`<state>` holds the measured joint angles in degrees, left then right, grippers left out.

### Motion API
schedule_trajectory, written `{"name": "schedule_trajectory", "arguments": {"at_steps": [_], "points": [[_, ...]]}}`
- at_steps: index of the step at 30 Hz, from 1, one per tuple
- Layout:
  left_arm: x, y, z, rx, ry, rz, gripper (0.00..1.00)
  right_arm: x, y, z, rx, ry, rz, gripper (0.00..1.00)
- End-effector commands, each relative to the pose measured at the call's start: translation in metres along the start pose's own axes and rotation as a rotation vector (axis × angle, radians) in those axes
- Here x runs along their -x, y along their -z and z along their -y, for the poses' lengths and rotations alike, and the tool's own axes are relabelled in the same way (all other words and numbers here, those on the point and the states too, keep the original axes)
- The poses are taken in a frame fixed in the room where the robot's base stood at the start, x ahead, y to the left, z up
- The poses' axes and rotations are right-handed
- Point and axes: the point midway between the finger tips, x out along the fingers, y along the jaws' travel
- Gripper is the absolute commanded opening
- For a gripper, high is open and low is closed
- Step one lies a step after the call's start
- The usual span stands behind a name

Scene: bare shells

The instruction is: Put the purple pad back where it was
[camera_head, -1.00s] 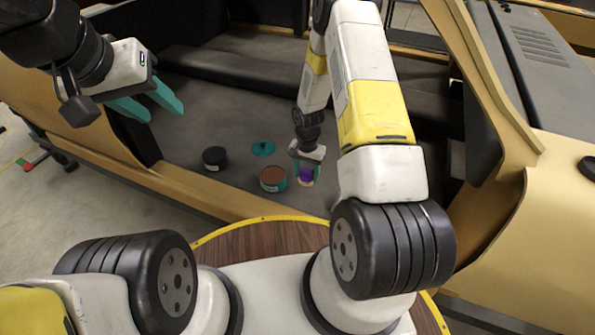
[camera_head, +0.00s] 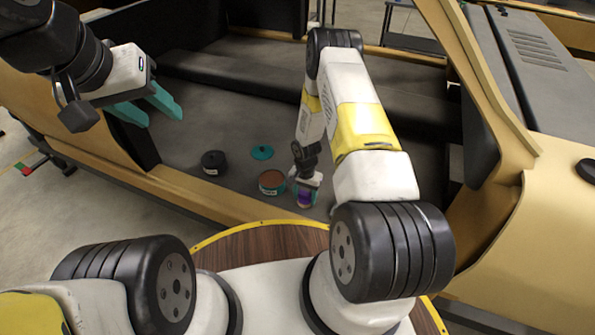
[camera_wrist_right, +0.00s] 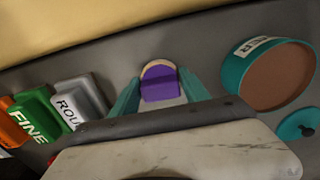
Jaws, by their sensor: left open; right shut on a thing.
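The purple pad (camera_head: 304,198) has a tan curved back edge. It also shows in the right wrist view (camera_wrist_right: 159,88), between the two teal fingers. My right gripper (camera_head: 306,191) is shut on it, pointing down close to the dark floor of the shell; whether the pad touches the floor is unclear. In the wrist view, my right gripper (camera_wrist_right: 160,84) has a finger on either side of the pad. My left gripper (camera_head: 148,108) is open and empty, up at the left, far from the pad.
An open teal tin with brown contents (camera_head: 272,190) stands just left of the pad. A teal lid (camera_head: 262,152) and a dark tin (camera_head: 213,162) lie beyond. In the wrist view, an orange block (camera_wrist_right: 12,125), a green FINE block (camera_wrist_right: 32,113) and a grey block (camera_wrist_right: 80,97) are left.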

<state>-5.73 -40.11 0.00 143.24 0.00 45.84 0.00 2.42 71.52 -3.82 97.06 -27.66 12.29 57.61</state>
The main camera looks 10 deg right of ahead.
Motion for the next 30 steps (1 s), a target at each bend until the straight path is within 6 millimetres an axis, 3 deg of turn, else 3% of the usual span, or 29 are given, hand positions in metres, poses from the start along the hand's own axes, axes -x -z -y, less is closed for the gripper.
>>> {"name": "schedule_trajectory", "arguments": {"at_steps": [3,4,6,7,16,20,30], "points": [[0.0,0.0,0.0,0.0,0.0,0.0,0.44,-0.003,-0.001,0.0,0.001,-0.001,0.001,0.16],[0.0,0.0,0.0,0.0,0.0,0.0,0.44,-0.002,0.0,0.0,0.001,-0.001,0.001,0.59],[0.0,0.0,0.0,0.0,0.0,0.0,0.44,-0.002,0.0,0.0,0.001,-0.001,0.001,0.73],[0.0,0.0,0.0,0.0,0.0,0.0,0.44,-0.002,0.0,0.0,0.001,-0.001,0.001,0.76],[0.0,0.0,0.0,0.0,0.0,0.0,0.44,-0.001,0.0,0.0,0.001,0.0,0.0,0.76],[0.0,0.0,0.0,0.0,0.0,0.0,0.44,0.009,0.001,0.001,0.001,0.001,-0.002,0.76],[0.0,0.0,0.0,0.0,0.0,0.0,0.44,0.079,0.001,0.001,0.001,0.002,-0.003,0.76]]}}
